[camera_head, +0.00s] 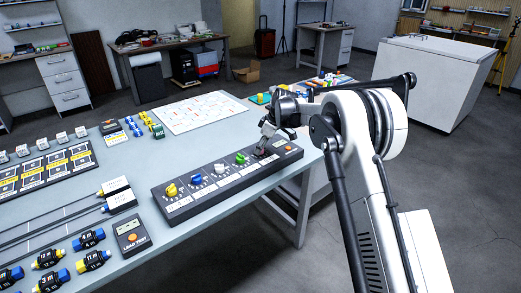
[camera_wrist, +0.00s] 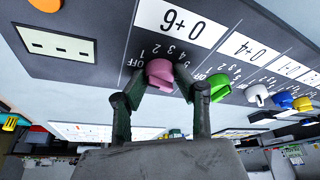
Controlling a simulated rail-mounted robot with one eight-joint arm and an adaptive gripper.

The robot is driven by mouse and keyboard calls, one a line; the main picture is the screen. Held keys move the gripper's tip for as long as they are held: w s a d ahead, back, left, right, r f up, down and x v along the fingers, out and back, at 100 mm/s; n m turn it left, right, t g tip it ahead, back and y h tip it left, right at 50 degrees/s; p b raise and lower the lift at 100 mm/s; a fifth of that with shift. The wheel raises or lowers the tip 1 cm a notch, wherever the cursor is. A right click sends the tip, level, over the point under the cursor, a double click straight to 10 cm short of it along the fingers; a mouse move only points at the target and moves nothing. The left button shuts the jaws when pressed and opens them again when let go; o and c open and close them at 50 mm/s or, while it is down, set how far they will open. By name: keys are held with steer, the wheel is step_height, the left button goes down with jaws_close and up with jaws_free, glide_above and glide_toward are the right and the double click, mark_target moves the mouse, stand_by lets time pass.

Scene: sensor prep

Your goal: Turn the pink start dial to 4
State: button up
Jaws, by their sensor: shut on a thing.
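In the head view my gripper (camera_head: 264,146) comes down at the right end of the panel (camera_head: 236,191) and hides the pink dial there.
On the panel, a green dial (camera_head: 241,158) is closest, then white (camera_head: 219,168), blue (camera_head: 196,179) and yellow (camera_head: 171,190) dials. An orange button (camera_head: 290,147) is at the panel's right end. A white printed sheet (camera_head: 200,112) lies behind. A leak tester (camera_head: 131,237) lies at the front left.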

steer(key=m+t+b, duration=0.1)
steer(key=m, duration=0.1)
steer(key=m+h, duration=0.1)
steer(key=m, duration=0.2)
steer(key=shift+s+a+m+t+b, duration=0.1)
steer(key=shift+s+m+t+b, duration=0.05)
steer(key=shift+m+t+b, duration=0.2)
steer(key=m+h, duration=0.1)
steer(key=m, duration=0.1)
steer(key=m+t+h+b, duration=0.1)
steer(key=m, duration=0.2)
steer(key=shift+m, duration=0.25)
steer(key=m+h, duration=0.1)
steer(key=m, duration=0.1)
steer(key=m+h, duration=0.1)
steer(key=m, duration=0.2)
steer(key=shift+a+t, duration=0.15)
steer(key=shift+t, duration=0.1)
steer(key=shift+m+g+h, duration=0.4)
steer(key=shift+m+h, duration=0.5)
steer(key=shift+m, duration=1.4)
steer(key=o, duration=1.1)
steer(key=shift+r, duration=0.15)
